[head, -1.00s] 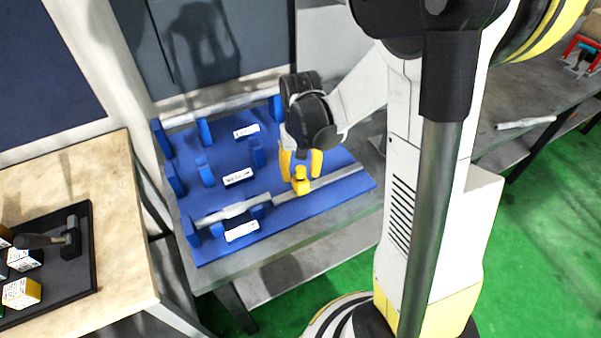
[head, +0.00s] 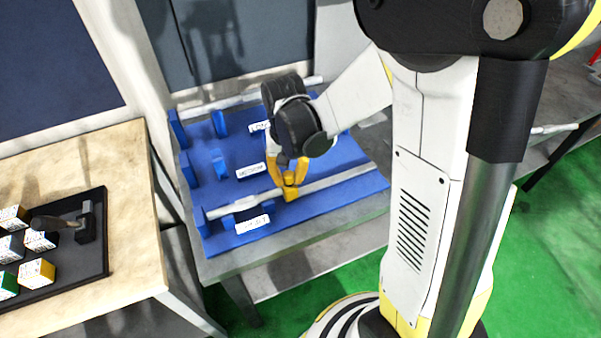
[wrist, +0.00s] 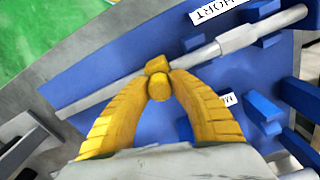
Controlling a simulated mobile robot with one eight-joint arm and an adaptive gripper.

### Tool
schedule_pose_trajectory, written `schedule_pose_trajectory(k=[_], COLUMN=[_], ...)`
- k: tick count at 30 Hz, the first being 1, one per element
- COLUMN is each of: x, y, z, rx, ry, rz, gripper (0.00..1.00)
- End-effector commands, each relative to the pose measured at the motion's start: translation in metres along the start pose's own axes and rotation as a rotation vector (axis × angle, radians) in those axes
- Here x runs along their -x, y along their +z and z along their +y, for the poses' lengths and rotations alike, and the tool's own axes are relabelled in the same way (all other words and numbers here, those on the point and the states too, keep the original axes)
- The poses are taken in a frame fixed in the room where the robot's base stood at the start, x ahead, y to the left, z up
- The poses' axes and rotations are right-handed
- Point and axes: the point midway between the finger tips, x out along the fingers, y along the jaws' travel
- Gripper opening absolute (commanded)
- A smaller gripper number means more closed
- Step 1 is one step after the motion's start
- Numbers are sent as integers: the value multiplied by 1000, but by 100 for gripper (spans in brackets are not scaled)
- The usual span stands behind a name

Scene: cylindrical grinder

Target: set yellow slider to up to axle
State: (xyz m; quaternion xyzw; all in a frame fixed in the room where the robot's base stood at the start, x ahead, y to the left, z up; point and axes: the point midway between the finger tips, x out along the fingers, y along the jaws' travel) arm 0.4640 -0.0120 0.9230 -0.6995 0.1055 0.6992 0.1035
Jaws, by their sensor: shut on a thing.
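The yellow slider (head: 291,194) sits at the front row of the blue fixture board (head: 335,200), on the long grey rod, right of the SHORT label. It also shows in the wrist view (wrist: 158,65), with a rounded knob toward me. My gripper (head: 289,179) is shut on this knob from above, and in the wrist view its two yellow fingers (wrist: 160,82) meet at it. The metal axle (head: 230,207), with a thicker section (wrist: 235,39), lies along the same line to the left. A gap separates the slider from the thicker section.
Blue upright supports (head: 220,165) stand in rows on the board, and another rod (head: 240,95) lies at the back. A wooden table (head: 140,240) with a black tray (head: 88,262) of boxes and a hammer is at left. Green floor lies in front and right.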

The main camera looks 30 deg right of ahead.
Motion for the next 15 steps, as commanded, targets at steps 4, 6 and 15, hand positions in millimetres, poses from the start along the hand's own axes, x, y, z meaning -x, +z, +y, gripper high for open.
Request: schedule_pose_trajectory(k=[4,6,15], x=[0,0,0], y=[0,0,0], z=[-3,-4,-2], rx=[2,2,1], ry=[-7,-8,-6], rz=[0,0,-1], gripper=[0,0,48])
